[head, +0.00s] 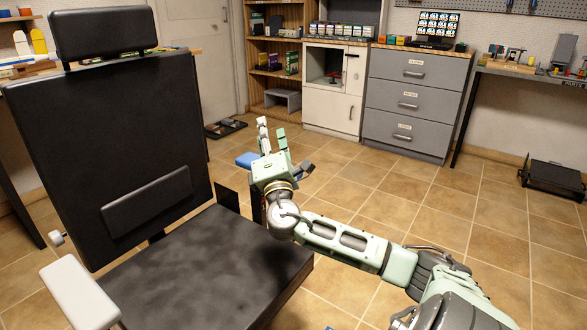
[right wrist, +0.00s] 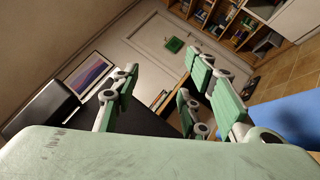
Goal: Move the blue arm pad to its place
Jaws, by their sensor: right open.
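A blue piece, which looks like the blue arm pad (head: 246,159), shows just left of and partly behind my right gripper (head: 272,128) in the head view. Most of it is hidden by the hand, and I cannot tell whether they touch. A blue surface (right wrist: 288,118) also fills the right edge of the right wrist view, beside the fingers. My right gripper (right wrist: 165,88) is open, its fingers spread with nothing between them. The black chair (head: 215,262) stands left of it, with a white arm pad (head: 80,294) on its near left side. My left gripper is not in view.
Grey drawers (head: 412,95), a white cabinet (head: 333,87) and a wooden shelf (head: 275,55) line the back wall. A black pedal-like unit (head: 553,177) sits on the floor at the right. The tiled floor between is mostly clear.

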